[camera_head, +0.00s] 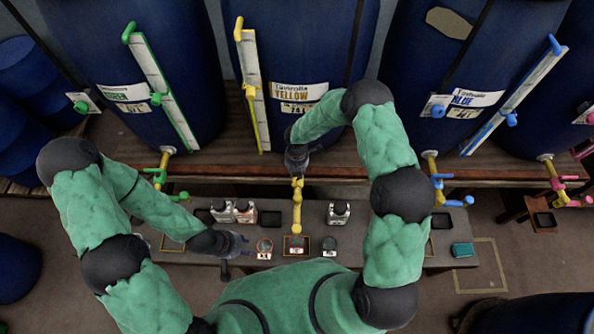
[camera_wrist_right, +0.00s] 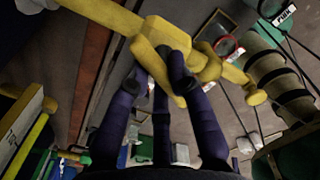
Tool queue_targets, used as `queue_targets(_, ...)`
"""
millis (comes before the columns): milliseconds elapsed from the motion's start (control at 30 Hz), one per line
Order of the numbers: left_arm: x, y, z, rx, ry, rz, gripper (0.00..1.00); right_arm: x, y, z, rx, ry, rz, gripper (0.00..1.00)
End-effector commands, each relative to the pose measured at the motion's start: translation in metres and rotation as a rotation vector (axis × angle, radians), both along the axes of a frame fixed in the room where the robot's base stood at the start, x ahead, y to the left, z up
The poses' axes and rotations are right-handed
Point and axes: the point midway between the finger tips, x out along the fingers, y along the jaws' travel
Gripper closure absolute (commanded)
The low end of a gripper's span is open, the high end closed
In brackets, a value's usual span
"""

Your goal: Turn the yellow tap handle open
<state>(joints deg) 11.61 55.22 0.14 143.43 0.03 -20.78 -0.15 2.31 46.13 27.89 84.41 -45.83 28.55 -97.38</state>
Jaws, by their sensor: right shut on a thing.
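The yellow tap (camera_head: 297,212) hangs below the middle vat, its spout pointing down over the bench. In the right wrist view its yellow handle (camera_wrist_right: 163,38) is a flat lever on the pipe. My right gripper (camera_head: 297,160) is at the top of this tap. In the wrist view my right gripper (camera_wrist_right: 160,78) has its dark fingers closed on both sides of the handle. My left gripper (camera_head: 236,252) is low over the bench, apart from the yellow tap; its finger opening is not clear. My right gripper hides the tap's upper part in the head view.
Green (camera_head: 160,172), blue (camera_head: 438,180) and pink (camera_head: 558,182) taps stand along the vats. The bench (camera_head: 380,258) carries small cups, white holders (camera_head: 338,212) and a teal block (camera_head: 462,250). A yellow gauge strip (camera_head: 254,90) rises behind the right gripper.

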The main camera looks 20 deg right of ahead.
Motion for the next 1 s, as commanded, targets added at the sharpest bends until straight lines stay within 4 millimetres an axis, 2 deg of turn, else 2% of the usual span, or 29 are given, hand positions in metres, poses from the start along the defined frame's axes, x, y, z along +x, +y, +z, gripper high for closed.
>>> queue_targets(200,0.0,0.0,0.009,0.0,0.0,0.0,0.6,0.002,0.001,0.003,0.001,-0.006,0.191,1.0)
queue_targets(500,0.0,0.0,0.016,0.0,0.0,0.0,0.6,0.001,0.002,0.002,0.001,-0.007,0.384,1.0)
queue_targets(1000,0.0,0.0,0.019,0.0,0.0,0.0,0.6,0.001,0.002,0.002,0.001,-0.009,0.487,1.0)
